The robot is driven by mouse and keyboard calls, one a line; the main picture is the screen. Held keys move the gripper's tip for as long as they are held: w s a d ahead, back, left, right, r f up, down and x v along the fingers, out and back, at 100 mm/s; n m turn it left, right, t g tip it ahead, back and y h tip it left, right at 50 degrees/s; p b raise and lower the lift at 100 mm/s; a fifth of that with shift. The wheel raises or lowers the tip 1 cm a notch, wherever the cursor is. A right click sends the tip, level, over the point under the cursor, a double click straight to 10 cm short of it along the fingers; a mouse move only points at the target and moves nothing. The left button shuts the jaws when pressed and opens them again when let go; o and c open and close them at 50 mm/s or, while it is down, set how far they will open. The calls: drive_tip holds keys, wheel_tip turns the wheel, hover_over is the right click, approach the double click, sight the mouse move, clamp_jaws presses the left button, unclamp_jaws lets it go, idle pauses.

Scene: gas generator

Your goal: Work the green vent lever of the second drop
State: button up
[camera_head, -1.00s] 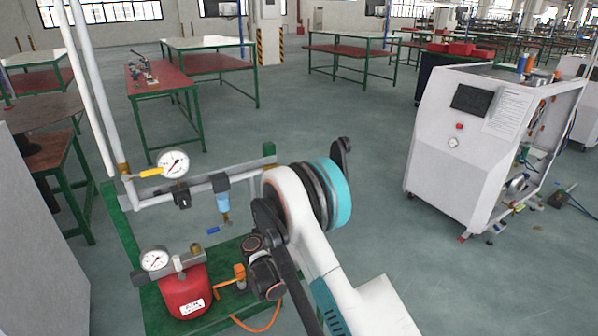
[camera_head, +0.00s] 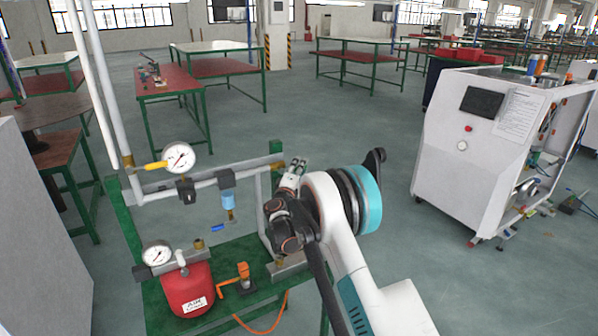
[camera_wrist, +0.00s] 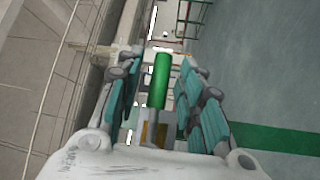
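A green cylindrical handle (camera_wrist: 159,80), which looks like the vent lever, stands between the two fingers of my gripper (camera_wrist: 161,66) in the wrist view. The fingers are apart, with a gap visible on each side of the handle, wider on the right. In the head view my gripper (camera_head: 292,175) is at the right end of the pipe frame. The green lever and the second drop cannot be made out there, behind my gripper and wrist. The other drop has a blue bowl (camera_head: 228,201) and a blue lever (camera_head: 219,228) below it.
The horizontal pipe (camera_head: 212,182) carries a gauge (camera_head: 179,157) and a yellow lever (camera_head: 156,166). A red air tank (camera_head: 187,290), second gauge (camera_head: 156,254) and orange valve (camera_head: 240,273) are below on the green stand. A white cabinet (camera_head: 470,150) stands right, with clear floor between.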

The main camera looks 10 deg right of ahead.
clamp_jaws()
drive_tip(key=shift+f, duration=0.1)
idle(0.4)
drive_tip(key=s+a+f+m+g+y+p, duration=0.2)
drive_tip(key=a+f+m+g+y+p, duration=0.4)
drive_tip(key=m+g+y, duration=0.2)
drive_tip(key=shift+a+f+m+y, duration=0.2)
drive_tip(key=shift+m+y, duration=0.5)
drive_tip(key=shift+y, duration=0.4)
idle(0.5)
